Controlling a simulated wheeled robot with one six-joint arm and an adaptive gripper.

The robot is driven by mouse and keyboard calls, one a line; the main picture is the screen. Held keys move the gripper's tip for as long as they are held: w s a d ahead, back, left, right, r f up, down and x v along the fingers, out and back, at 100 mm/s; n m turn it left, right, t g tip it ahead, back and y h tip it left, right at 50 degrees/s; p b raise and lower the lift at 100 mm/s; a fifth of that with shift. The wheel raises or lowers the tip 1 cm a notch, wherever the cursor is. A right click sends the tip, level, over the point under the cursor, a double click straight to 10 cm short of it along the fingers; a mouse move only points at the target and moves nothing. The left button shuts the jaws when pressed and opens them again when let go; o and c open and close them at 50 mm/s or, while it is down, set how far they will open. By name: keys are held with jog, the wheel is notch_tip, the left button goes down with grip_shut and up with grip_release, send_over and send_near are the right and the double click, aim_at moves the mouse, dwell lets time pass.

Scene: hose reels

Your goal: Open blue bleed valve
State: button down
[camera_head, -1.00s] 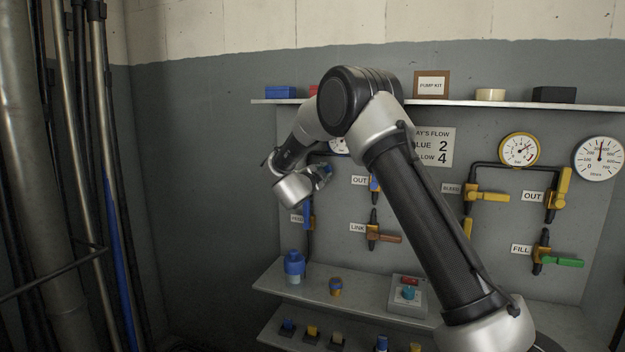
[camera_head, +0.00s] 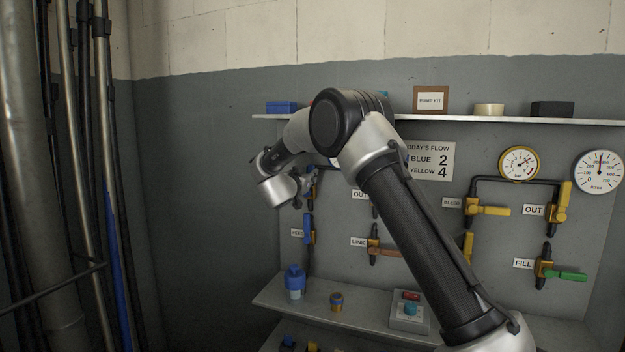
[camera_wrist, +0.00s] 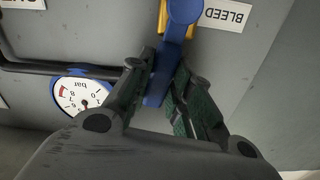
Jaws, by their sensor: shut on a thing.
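The blue bleed valve shows in the wrist view as a blue lever (camera_wrist: 162,80) hanging from a round blue hub on a yellow body, beside a BLEED label (camera_wrist: 227,14). My gripper (camera_wrist: 166,82) is shut on the lever, with one finger on each side of it. In the head view my gripper (camera_head: 306,186) is at the left of the board, above the blue FEED valve (camera_head: 309,229). My wrist and arm hide most of the bleed valve there.
A blue-rimmed gauge (camera_wrist: 82,95) and black pipe lie close to my fingers. A shelf (camera_head: 480,119) runs above the board. The yellow bleed valve (camera_head: 488,210), yellow OUT valve (camera_head: 561,205) and green-handled FILL valve (camera_head: 568,275) are at right.

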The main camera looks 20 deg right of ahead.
jog(key=shift+w+a+f+n, duration=0.15)
jog(key=shift+a+n, duration=0.1)
jog(key=shift+n, duration=0.25)
jog(key=shift+w+a+r+n, duration=0.15)
jog(key=shift+a+n, duration=0.1)
jog(key=shift+n, duration=0.25)
jog(key=shift+f, duration=0.1)
jog(key=c, duration=1.3)
grip_release()
jog(key=shift+a, duration=0.1)
jog(key=v, duration=1.2)
